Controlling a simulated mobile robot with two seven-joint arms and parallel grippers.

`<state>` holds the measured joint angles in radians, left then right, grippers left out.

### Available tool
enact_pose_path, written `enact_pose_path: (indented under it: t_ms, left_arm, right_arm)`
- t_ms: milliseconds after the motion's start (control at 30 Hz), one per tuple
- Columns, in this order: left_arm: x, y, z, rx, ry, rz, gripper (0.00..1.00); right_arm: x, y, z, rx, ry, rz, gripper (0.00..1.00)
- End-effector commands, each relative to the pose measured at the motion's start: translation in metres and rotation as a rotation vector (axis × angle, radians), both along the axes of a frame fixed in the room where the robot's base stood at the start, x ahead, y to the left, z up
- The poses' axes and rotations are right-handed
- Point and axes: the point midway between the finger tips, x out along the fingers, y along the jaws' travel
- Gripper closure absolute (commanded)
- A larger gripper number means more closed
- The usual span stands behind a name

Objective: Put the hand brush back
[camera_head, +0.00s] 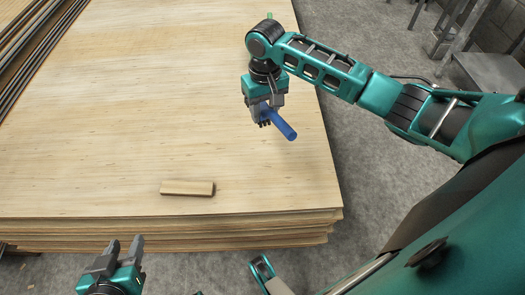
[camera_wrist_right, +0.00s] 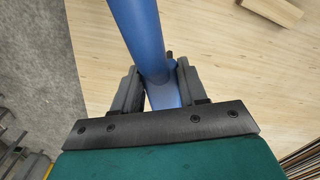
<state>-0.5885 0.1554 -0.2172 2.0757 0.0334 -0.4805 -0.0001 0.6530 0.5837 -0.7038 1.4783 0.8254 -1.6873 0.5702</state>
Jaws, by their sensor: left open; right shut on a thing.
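The blue hand brush (camera_head: 283,126) is in my right gripper (camera_head: 265,108), above the right part of the veneer stack. Its round handle sticks out toward the lower right, near the stack's right edge; dark bristle-like tips show beneath the fingers. In the right wrist view, the blue handle (camera_wrist_right: 140,35) runs up from between the two fingers of the right gripper (camera_wrist_right: 157,92). The rest of the brush is mostly hidden by the gripper. My left gripper (camera_head: 122,250) is open and empty, in front of the stack's front edge.
The veneer stack (camera_head: 120,120) has a broad clear top. A pale wooden block (camera_head: 187,188) lies near its front edge and also shows in the right wrist view (camera_wrist_right: 272,10). Grey floor (camera_head: 375,180) lies right.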

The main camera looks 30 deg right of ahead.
Motion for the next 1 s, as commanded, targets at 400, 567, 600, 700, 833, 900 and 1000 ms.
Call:
enact_pose_path:
  t_ms: [400,567,600,700,833,900,1000]
  left_arm:
    - [0.0,0.001,-0.043,0.002,0.002,0.002,0.57]
    - [-0.001,0.001,-0.048,0.002,0.007,0.002,0.57]
    - [-0.002,0.001,-0.049,0.001,0.008,0.002,0.57]
    - [-0.002,0.0,-0.053,-0.001,0.01,0.003,0.57]
    - [-0.002,-0.001,-0.062,-0.005,0.014,0.004,0.57]
    - [-0.003,-0.003,-0.064,-0.009,0.02,0.004,0.57]
    - [-0.003,-0.004,-0.061,-0.014,0.022,0.004,0.57]
  right_arm:
    - [-0.001,0.0,-0.109,-0.001,0.001,0.0,0.86]
    - [0.0,0.0,-0.12,-0.001,-0.001,0.001,0.86]
    - [0.0,0.0,-0.122,-0.001,-0.001,0.001,0.86]
    - [-0.001,0.0,-0.132,-0.002,0.0,0.001,0.86]
    - [-0.001,0.0,-0.154,-0.001,0.001,0.0,0.86]
    - [0.0,0.0,-0.162,-0.001,0.0,0.0,0.86]
    - [0.0,0.0,-0.163,-0.001,-0.002,0.001,0.86]
